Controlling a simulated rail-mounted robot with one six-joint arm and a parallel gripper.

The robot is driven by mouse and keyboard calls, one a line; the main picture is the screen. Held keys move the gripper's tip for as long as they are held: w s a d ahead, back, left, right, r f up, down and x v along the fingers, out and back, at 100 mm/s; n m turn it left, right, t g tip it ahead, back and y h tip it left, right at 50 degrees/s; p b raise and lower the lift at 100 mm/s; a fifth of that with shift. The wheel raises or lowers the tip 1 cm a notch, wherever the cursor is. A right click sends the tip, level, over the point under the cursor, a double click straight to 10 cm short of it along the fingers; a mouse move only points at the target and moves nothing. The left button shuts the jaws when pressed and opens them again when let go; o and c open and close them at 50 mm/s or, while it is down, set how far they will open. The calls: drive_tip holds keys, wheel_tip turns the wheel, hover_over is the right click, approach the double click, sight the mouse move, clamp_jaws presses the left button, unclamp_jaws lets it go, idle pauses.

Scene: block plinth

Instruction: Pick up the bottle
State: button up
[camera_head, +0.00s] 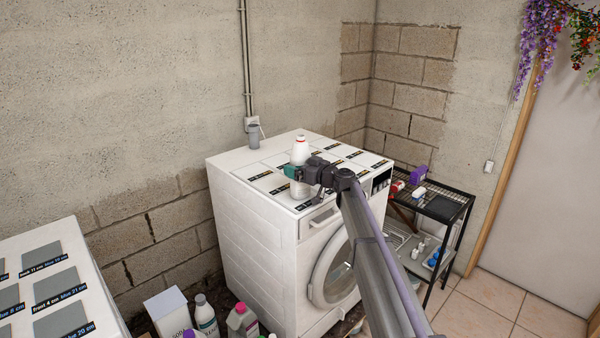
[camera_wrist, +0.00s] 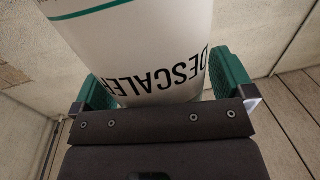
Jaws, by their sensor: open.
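The bottle (camera_head: 300,152) is white with a red cap and stands upright on top of the white washing machine (camera_head: 248,222). In the wrist view the bottle (camera_wrist: 150,50) fills the upper middle, with the word DESCALER upside down and a green line on its label. My gripper (camera_head: 292,172) is at the bottle's side, about mid-height. In the wrist view its green fingers (camera_wrist: 155,85) stand on the left and right of the bottle. The jaws are open around it. Whether either finger touches the bottle cannot be told.
Flat labelled panels cover the machine top. A black shelf rack (camera_head: 440,208) with small items stands to the right. Several bottles and a white box (camera_head: 168,312) are on the floor at the front left.

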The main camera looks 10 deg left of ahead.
drive_tip(key=shift+d, duration=0.2)
drive_tip(key=c, duration=1.1)
drive_tip(key=shift+r+p, duration=0.6)
drive_tip(key=shift+p, duration=0.05)
wheel_tip(320, 180, up, 3)
drive_tip(key=p, duration=0.3)
drive_tip(key=shift+r, duration=0.2)
approach(307, 155)
drive_tip(key=v, duration=0.2)
drive_tip(key=f+v, duration=0.1)
drive_tip(key=v, duration=0.2)
drive_tip(key=shift+s+d+f+b, duration=0.1)
drive_tip(key=shift+d+b, duration=0.05)
drive_tip(key=shift+b, duration=0.25)
